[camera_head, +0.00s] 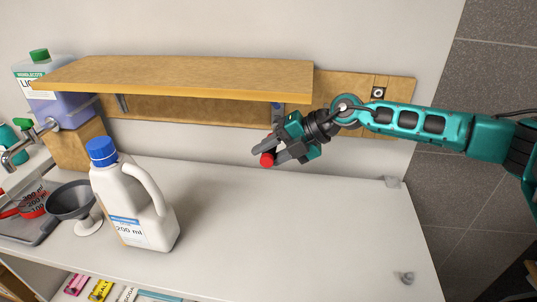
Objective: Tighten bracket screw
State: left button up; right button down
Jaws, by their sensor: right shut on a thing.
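A wooden shelf (180,75) is fixed to a wooden back board (190,108) on the wall. My right gripper (273,151) comes in from the right and is shut on a red-ended tool (267,160), whose red end faces down and toward me. The rest of the tool is hidden by the fingers. My left gripper is not in view.
A white jug with a blue cap (132,205) stands on the white counter (290,220). A grey funnel (70,200), a faucet (22,150) and a purple liquid container (62,105) are at the left. The counter's middle and right are mostly clear.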

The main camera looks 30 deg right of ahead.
jog(key=shift+w+d, duration=0.35)
jog(key=shift+w, duration=0.05)
dwell(1.0)
jog(key=shift+s+a, duration=0.7)
jog(key=shift+s, duration=0.25)
jog(key=s+a, duration=0.2)
jog(key=s, duration=0.1)
jog(key=shift+s+a, duration=0.1)
jog(key=shift+a, duration=0.15)
dwell(0.4)
